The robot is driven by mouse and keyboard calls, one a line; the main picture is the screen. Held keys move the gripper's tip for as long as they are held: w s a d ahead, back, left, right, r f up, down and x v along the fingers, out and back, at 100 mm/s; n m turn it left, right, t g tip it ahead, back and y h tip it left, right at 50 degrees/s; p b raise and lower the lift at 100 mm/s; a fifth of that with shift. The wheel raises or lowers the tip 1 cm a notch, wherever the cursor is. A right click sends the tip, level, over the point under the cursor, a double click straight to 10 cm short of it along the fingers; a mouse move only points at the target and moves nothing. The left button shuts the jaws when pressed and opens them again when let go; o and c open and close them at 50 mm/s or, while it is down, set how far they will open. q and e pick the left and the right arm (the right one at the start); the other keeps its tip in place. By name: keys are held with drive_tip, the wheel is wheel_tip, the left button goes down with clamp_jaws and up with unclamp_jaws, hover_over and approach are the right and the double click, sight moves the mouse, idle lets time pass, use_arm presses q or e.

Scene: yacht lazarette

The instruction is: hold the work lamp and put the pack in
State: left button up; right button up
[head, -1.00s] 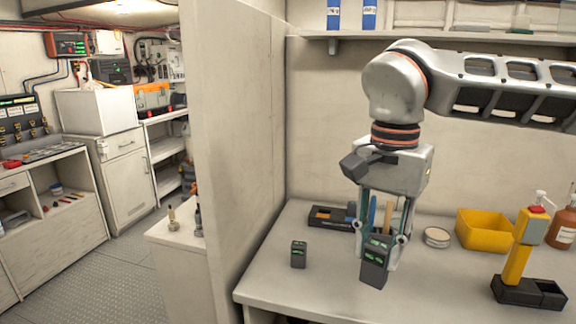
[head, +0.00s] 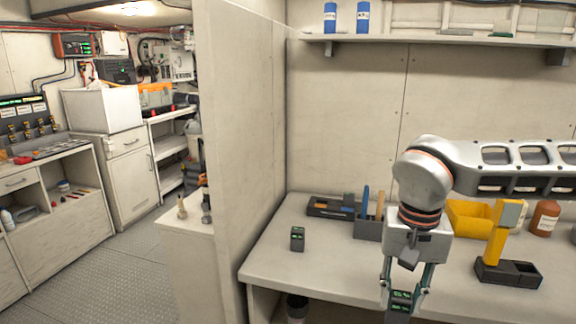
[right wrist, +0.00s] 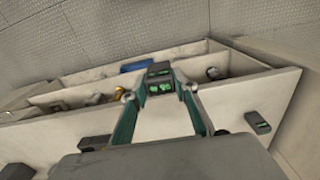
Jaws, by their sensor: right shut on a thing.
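The work lamp (head: 499,238) has a yellow body and a grey head. It stands upright on the bench at the right of the head view, on a dark base with a recess (head: 522,271). My right gripper (head: 406,289) is shut on a dark pack (head: 400,303) with green marks, low in the head view and left of the lamp, apart from it. The held pack also shows between the fingers in the right wrist view (right wrist: 159,76). A similar second pack (head: 297,239) stands on the bench to the left. My left gripper is out of view.
A partition wall (head: 236,150) closes the left. The bench's front left is clear.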

drive_tip(key=s+d+f+n, duration=0.3)
drive_tip(key=d+f, duration=0.1)
drive_tip(key=f, duration=0.5)
drive_tip(key=shift+n, duration=0.3)
